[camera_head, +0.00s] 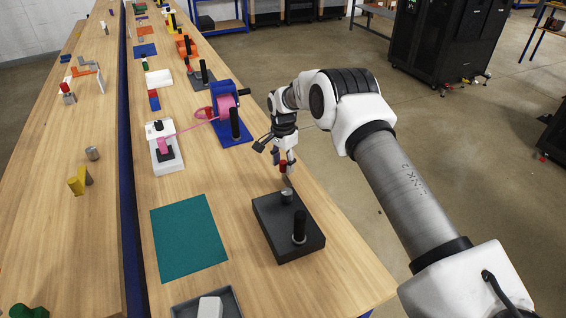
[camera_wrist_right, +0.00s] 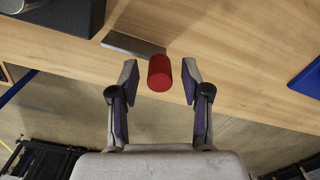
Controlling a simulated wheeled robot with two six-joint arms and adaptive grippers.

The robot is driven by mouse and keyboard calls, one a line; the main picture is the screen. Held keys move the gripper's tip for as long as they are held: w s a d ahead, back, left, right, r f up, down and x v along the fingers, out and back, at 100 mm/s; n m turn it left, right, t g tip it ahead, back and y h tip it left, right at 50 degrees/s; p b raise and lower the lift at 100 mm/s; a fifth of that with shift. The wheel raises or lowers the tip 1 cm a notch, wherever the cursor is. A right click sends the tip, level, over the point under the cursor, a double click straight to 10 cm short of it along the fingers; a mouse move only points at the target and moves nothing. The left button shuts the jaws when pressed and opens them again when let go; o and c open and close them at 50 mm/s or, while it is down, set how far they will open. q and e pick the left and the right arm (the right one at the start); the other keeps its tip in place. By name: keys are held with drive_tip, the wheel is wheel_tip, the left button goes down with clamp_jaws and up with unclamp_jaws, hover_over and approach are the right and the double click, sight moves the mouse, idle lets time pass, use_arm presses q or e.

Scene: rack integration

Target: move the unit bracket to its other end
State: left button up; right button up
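My right gripper (camera_head: 286,160) is over the bench, just behind the black block. In the wrist view its two fingers (camera_wrist_right: 159,80) are spread. A red cylinder (camera_wrist_right: 159,73) shows between them, with a visible gap on each side. The same red cylinder (camera_head: 283,168) is at the fingertips in the head view. A grey flat bar (camera_wrist_right: 133,45) lies beyond the cylinder; I cannot tell whether they are joined. The black block (camera_head: 272,240) carries a short grey cylinder (camera_head: 287,196) and a black peg (camera_head: 300,225). I cannot tell which part is the unit bracket. My left gripper is out of view.
A teal mat (camera_head: 188,238) lies left of the black block, and a dark tray (camera_head: 180,312) is in front. A blue stand with a pink reel (camera_head: 224,104) and a white unit (camera_head: 160,158) are farther back. The bench's right edge is close to the block.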

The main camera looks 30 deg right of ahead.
wheel_tip(320, 180, up, 12)
idle(0.6)
